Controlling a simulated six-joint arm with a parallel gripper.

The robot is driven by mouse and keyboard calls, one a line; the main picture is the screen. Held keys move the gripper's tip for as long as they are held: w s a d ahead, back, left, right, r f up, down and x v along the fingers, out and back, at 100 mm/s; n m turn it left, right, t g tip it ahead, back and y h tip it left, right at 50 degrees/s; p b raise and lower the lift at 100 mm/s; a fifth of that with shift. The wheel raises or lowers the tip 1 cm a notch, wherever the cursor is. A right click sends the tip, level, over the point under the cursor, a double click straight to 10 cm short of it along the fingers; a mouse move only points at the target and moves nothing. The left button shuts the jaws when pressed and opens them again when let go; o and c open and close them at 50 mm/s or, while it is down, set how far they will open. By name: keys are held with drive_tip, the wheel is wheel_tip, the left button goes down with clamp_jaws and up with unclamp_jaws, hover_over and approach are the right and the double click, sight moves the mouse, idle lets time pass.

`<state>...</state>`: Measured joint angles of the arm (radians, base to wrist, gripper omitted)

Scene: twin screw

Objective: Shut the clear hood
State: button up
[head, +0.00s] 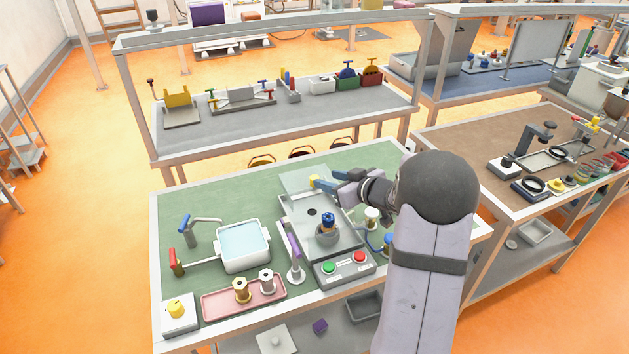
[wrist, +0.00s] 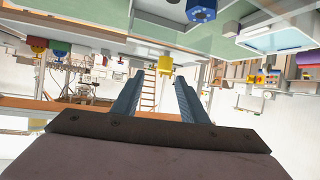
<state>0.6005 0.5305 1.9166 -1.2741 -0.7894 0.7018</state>
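The clear hood (head: 300,180) stands raised and tilted at the back of a grey machine (head: 345,240) on the green bench. A yellow handle (head: 314,182) sits near the hood's edge. My gripper (head: 318,184) is at this handle, coming from the right. In the wrist view my gripper (wrist: 160,78) has its two blue-grey fingers apart, with the yellow handle (wrist: 165,64) in line with the gap at their tips. I cannot tell whether either finger touches it. A blue-topped part (head: 327,220) stands in a grey cup on the machine, below the raised hood.
A control box (head: 345,267) with green and red buttons is at the machine's front. A purple-handled lever (head: 293,250) stands at its left. A white water basin (head: 243,246) and a pink tray (head: 243,297) with spools lie farther left. Small items stand right of the machine.

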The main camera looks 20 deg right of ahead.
sight(314, 177)
drive_tip(key=shift+s+a+f+y, duration=0.1)
drive_tip(key=shift+s+f+y, duration=0.05)
drive_tip(key=shift+y, duration=0.35)
drive_tip(key=shift+p+x, duration=1.1)
drive_tip(key=shift+x, duration=2.6)
drive_tip(key=shift+s, duration=0.1)
clamp_jaws()
